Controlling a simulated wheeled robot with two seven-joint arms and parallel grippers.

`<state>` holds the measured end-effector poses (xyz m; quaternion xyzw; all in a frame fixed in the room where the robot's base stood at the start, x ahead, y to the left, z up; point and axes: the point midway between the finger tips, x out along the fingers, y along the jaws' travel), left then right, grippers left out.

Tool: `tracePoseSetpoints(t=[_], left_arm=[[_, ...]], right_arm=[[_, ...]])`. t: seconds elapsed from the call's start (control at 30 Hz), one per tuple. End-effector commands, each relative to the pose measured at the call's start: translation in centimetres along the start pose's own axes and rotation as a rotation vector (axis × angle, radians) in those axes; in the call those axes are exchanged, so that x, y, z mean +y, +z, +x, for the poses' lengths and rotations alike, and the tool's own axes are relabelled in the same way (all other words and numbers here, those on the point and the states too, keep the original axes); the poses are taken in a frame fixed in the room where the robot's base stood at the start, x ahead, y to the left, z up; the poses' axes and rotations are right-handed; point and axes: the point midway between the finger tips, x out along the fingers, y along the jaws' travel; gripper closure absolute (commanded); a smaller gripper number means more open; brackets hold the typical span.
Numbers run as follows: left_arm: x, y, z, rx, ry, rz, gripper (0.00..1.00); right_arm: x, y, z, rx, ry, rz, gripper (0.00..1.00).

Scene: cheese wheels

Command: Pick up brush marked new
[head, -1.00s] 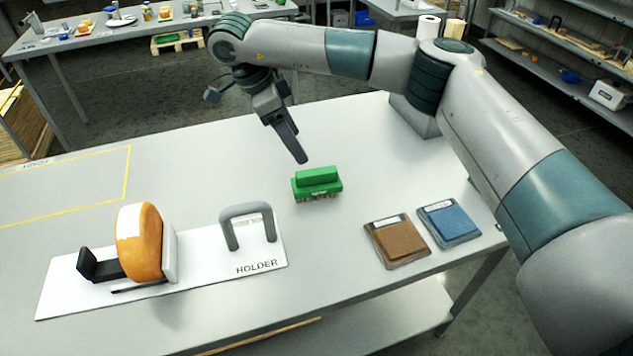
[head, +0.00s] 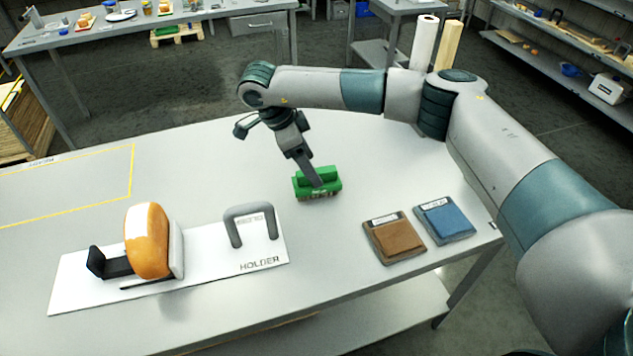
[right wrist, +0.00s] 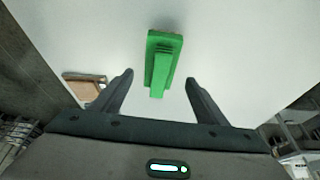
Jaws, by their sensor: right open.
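The green brush (head: 328,190) lies on the grey table right of the holder. It has a green block handle and bristles underneath; its label is too small to read here. My right gripper (head: 318,183) is low at the brush in the head view, its fingers overlapping the handle. In the right wrist view the brush (right wrist: 162,62) lies ahead, with its near end between the open fingers of my right gripper (right wrist: 158,82). There is a gap on both sides, so the fingers do not grip it. My left gripper is not in view.
A white holder board (head: 85,293) carries an orange cheese wheel (head: 146,243) and a grey arch handle (head: 230,228). A brown pad (head: 396,238) and a blue pad (head: 445,219) lie at the right. A yellow outlined area (head: 133,172) is at the left.

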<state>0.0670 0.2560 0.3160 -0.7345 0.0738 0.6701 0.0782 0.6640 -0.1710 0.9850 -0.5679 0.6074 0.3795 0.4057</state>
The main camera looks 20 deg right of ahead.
Motion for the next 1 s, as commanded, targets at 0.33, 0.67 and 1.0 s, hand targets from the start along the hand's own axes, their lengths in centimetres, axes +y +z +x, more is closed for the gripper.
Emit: tracePoseSetpoints(t=[0.33, 0.67, 1.0], left_arm=[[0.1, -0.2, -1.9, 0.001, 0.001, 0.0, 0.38], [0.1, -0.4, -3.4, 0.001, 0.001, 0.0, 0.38], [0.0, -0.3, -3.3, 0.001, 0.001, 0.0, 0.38]], right_arm=[[0.1, -0.1, 1.7, 0.001, 0.003, 0.0, 0.33], [0.1, 0.1, 5.0, 0.0, 0.001, 0.001, 0.33], [0.1, 0.2, 5.2, 0.0, 0.0, 0.0, 0.33]])
